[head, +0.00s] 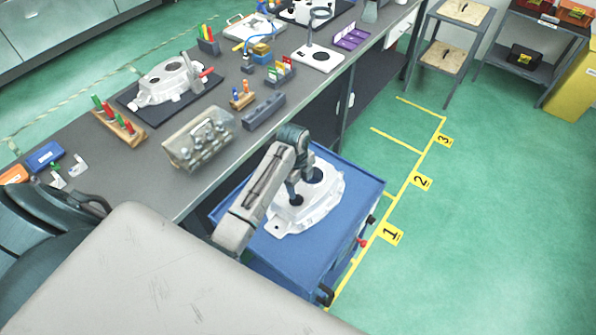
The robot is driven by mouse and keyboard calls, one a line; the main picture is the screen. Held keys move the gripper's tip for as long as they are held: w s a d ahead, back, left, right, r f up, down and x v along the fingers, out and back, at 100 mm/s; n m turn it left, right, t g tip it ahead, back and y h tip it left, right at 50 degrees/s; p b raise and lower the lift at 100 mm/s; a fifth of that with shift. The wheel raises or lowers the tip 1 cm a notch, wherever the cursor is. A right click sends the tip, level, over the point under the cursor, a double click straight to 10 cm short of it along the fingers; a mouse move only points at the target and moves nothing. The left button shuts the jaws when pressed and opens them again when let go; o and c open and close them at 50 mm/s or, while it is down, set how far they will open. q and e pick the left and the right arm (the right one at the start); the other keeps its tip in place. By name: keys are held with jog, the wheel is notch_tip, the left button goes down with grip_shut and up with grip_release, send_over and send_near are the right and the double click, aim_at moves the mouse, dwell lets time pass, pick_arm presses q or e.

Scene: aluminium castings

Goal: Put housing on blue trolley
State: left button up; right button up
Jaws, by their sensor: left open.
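A white cast housing (318,203) with round openings lies on the top of the blue trolley (345,178), which stands against the bench at floor mark 1. My left gripper (296,199) points down over the left part of this housing and is open. My arm covers part of the housing's left side, and I cannot tell whether the fingertips touch it. A second, similar housing (163,84) lies on a black mat (199,92) on the bench. My right gripper is not in view.
The grey bench (165,195) carries a clear bin of metal parts (198,141), tool racks, a purple tray (351,36) and other fixtures. Floor marks 2 and 3 are empty. Shelves (447,58) and a yellow cabinet (576,82) stand at the upper right. The green floor at right is clear.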

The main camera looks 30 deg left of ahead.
aim_at(298, 188)
pick_arm(q)
notch_tip(298, 188, up, 10)
jog(key=b, duration=0.1)
jog(key=shift+s+a, duration=0.2)
jog(key=shift+a, duration=0.25)
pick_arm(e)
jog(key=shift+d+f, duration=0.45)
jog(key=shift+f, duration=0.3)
pick_arm(q)
jog(key=shift+f, duration=0.15)
